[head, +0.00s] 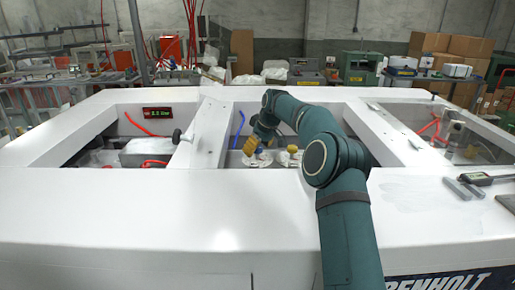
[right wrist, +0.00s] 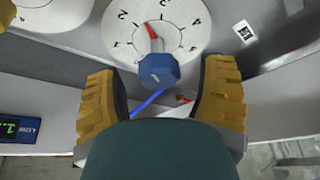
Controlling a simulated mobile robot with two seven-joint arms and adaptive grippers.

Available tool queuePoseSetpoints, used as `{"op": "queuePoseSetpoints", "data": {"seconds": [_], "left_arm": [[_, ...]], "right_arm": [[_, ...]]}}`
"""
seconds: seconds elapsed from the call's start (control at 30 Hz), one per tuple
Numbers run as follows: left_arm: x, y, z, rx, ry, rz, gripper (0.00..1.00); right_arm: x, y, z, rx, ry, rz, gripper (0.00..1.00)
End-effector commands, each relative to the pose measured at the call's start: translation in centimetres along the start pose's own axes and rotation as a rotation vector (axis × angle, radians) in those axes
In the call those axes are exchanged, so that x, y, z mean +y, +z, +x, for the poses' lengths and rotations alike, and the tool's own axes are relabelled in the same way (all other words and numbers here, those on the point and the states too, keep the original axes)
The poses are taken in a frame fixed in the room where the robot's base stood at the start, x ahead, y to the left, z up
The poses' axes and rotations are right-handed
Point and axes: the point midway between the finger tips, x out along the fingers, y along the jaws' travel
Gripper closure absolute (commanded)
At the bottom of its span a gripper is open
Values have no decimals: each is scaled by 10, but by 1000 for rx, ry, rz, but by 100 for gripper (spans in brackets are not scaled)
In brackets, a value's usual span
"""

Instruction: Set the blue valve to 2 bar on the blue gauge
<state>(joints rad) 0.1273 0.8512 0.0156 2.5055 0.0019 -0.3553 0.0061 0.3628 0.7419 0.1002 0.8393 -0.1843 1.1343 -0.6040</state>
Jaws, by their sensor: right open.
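The blue valve (right wrist: 158,70) is a small faceted knob with a pale mark on its face. It stands at the edge of a round white gauge (right wrist: 180,25) with black numbers and a short red needle. The needle points up and slightly left in the right wrist view; I cannot surely read its value. My right gripper (right wrist: 163,72) is open, with a yellow ribbed finger on either side of the knob and a gap on both sides. In the head view the right gripper (head: 256,146) reaches down into the middle bay, and the knob is hidden. My left gripper is not in view.
The white bench frame (head: 200,210) has raised walls around the bays. A blue hose (head: 239,128) and a yellow knob (head: 292,149) are in the middle bay. A lit display (head: 157,111) stands in the left bay. Another white dial shows partly at the wrist view's upper left.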

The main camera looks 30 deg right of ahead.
Motion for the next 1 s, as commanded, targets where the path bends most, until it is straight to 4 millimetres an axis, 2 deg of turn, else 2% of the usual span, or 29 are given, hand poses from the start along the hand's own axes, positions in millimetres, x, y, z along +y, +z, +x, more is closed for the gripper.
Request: {"op": "queuePoseSetpoints", "data": {"seconds": [0.13, 0.27, 0.3, 0.33, 1.0], "left_arm": [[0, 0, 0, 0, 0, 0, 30], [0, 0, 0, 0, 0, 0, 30], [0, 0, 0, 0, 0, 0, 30], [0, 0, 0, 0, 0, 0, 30], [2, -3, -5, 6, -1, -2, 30]], "right_arm": [[0, 0, 0, 0, 0, 0, 32], [0, 0, 0, 0, 0, 0, 78], [0, 0, 0, 0, 0, 0, 92], [0, 0, 0, 0, 0, 0, 98], [0, 0, 1, -1, 41, 102, 99]]}}
